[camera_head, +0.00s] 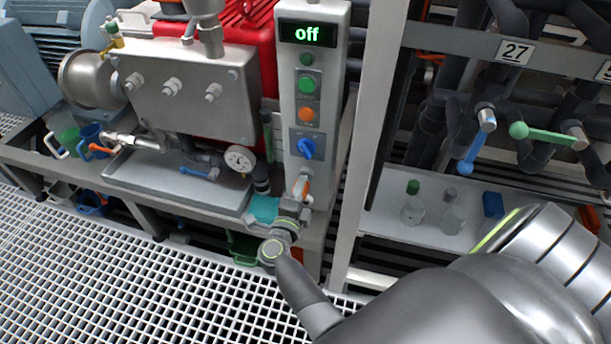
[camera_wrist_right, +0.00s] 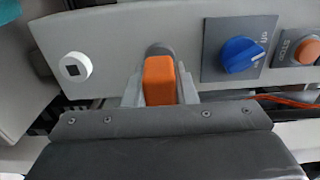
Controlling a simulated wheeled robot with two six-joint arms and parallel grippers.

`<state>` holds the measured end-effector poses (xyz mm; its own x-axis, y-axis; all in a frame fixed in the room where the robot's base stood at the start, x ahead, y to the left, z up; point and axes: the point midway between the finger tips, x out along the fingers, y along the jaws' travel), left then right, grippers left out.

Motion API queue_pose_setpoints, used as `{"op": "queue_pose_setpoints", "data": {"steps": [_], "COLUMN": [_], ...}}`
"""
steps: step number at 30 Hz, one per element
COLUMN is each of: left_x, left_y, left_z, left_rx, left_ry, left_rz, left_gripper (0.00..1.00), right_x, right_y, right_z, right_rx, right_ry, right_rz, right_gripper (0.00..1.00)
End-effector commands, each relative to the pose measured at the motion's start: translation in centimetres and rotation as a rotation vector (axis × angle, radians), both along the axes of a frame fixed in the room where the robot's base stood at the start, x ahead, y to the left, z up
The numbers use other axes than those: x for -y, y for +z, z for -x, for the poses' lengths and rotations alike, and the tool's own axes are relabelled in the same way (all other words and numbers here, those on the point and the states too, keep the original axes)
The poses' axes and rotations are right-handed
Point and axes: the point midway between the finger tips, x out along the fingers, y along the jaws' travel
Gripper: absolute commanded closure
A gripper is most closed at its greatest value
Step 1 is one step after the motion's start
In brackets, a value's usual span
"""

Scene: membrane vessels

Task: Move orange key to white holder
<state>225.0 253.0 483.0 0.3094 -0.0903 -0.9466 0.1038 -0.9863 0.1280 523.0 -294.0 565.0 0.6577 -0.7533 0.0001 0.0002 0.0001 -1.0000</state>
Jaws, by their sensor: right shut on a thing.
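The orange key (camera_wrist_right: 160,80) is between the fingers of my right gripper (camera_wrist_right: 160,92), which is shut on it. A grey round part (camera_wrist_right: 160,48) of the panel shows just behind the key; I cannot tell whether the key still sits in it. The white holder (camera_wrist_right: 73,67) is a round white piece with a dark square hole, to the left of the key in the wrist view. In the head view my right gripper (camera_head: 299,193) is at the lower front of the grey control panel, with the orange key (camera_head: 306,183) showing at its tip. My left gripper is out of view.
The control panel (camera_head: 306,77) carries a blue knob (camera_head: 305,149), an orange button (camera_head: 306,114), a green button (camera_head: 306,84) and a display reading "off". A pressure gauge (camera_head: 239,159) and pipes stand to the left. A pale post (camera_head: 366,120) stands close on the right.

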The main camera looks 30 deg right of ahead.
Motion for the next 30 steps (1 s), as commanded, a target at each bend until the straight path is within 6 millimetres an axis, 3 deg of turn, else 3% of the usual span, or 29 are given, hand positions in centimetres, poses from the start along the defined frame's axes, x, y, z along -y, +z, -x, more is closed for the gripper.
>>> {"op": "queue_pose_setpoints", "data": {"steps": [30], "left_x": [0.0], "left_y": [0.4], "left_z": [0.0], "left_rx": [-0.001], "left_ry": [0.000], "left_rz": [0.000], "left_gripper": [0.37], "right_x": [-3.2], "right_y": [-0.2], "right_z": [2.9], "right_rx": [-0.005], "right_ry": [-0.002], "right_rz": [-0.005], "right_gripper": [1.00]}}
